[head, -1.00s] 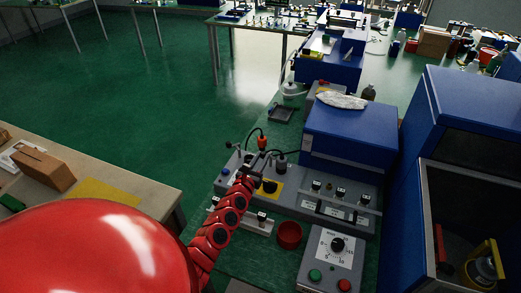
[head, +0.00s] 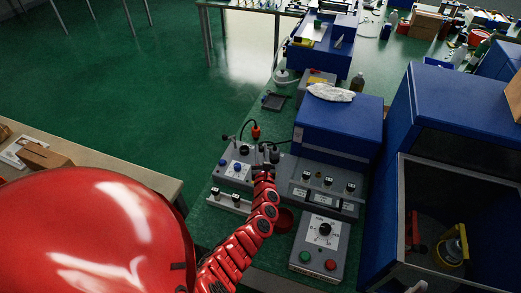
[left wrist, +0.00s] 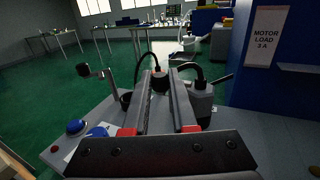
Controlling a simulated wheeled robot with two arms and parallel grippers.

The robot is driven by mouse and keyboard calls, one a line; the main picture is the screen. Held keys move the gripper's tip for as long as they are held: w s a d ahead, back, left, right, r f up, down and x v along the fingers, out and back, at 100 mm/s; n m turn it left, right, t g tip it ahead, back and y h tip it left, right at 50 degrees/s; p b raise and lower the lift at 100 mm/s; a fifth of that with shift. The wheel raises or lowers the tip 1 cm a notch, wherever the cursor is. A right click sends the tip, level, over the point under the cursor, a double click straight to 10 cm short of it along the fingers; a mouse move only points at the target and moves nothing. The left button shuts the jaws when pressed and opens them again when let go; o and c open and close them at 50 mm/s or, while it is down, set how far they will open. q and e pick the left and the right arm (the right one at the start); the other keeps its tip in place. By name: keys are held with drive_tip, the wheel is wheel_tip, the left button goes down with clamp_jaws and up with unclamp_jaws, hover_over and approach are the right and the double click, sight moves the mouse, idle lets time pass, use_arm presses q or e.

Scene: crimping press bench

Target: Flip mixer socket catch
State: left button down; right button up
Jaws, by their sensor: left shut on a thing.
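The grey control box (head: 224,171) with blue buttons stands on the green bench in the head view. An orange-red plug (head: 256,132) with a black cable stands at its back. My left gripper (head: 264,158) is over the box's right part, just in front of that plug. A dark plug (left wrist: 201,97) with a cable and a thin lever (left wrist: 221,79) is right of the fingers. The exact grip on a catch is hidden. My right gripper is out of view.
Right of my gripper is a grey panel with switches (head: 320,190) below a blue cabinet (head: 339,125). A knobbed crank (left wrist: 84,71) rises left of the fingers.

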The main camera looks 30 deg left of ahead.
use_arm(q)
drive_tip(key=shift+w+r, duration=0.1)
drive_tip(key=shift+r, duration=0.05)
drive_tip(key=c, duration=0.7)
unclamp_jaws()
drive_tip(key=shift+d, duration=0.1)
drive_tip(key=v, duration=0.6)
drive_tip(key=shift+f, duration=0.2)
drive_tip(key=b+v, duration=0.1)
drive_tip(key=v, duration=1)
drive_tip(key=shift+s+d+r+b, duration=0.1)
drive_tip(key=shift+s+b, duration=0.15)
drive_tip(key=shift+b, duration=0.15)
drive_tip(key=shift+r, duration=0.1)
